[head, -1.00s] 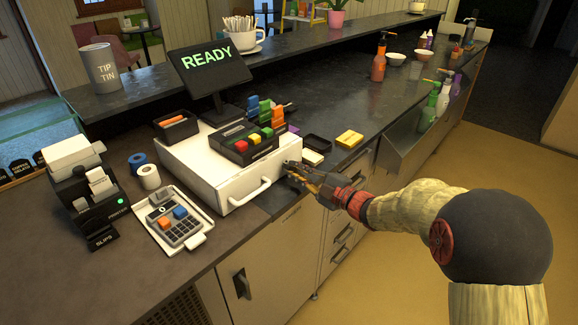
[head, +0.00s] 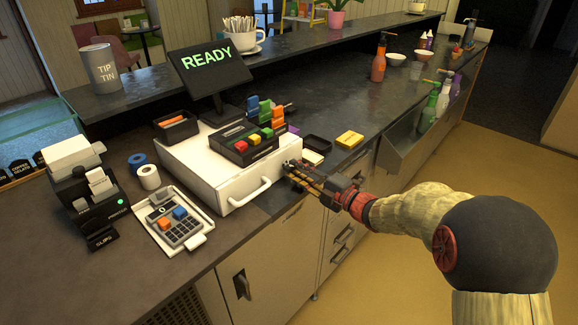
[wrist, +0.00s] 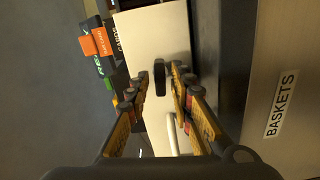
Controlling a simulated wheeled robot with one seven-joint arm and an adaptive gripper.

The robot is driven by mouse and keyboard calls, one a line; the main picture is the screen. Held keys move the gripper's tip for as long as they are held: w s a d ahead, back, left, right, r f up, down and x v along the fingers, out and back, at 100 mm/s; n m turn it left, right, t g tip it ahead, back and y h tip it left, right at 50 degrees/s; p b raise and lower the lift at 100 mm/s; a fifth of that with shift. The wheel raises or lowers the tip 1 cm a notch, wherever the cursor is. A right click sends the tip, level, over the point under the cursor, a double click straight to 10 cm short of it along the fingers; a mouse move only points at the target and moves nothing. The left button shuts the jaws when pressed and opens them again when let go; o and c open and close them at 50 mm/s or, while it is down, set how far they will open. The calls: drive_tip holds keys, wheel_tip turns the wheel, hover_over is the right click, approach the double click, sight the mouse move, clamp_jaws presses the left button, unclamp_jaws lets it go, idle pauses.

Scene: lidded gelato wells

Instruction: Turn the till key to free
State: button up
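The till is a white cash drawer (head: 190,160) on the counter, with a handle on its front; its white body also fills the middle of the wrist view (wrist: 155,35). The till key (wrist: 159,73) is a small dark upright tab on the drawer front. My gripper (wrist: 158,80) is open, with one finger on each side of the key and a visible gap on both sides. In the head view my gripper (head: 290,170) is at the drawer's right front corner, and its fingers hide the key. The key's position markings cannot be read. A screen (head: 210,68) above the till reads READY.
A card terminal (head: 178,222) and a printer (head: 90,195) stand left. A yellow block (head: 350,139) and a dark tray (head: 317,143) lie behind my gripper. Cabinet fronts drop below the counter edge.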

drive_tip(key=shift+v, duration=2.65)
drive_tip(key=shift+s, duration=0.1)
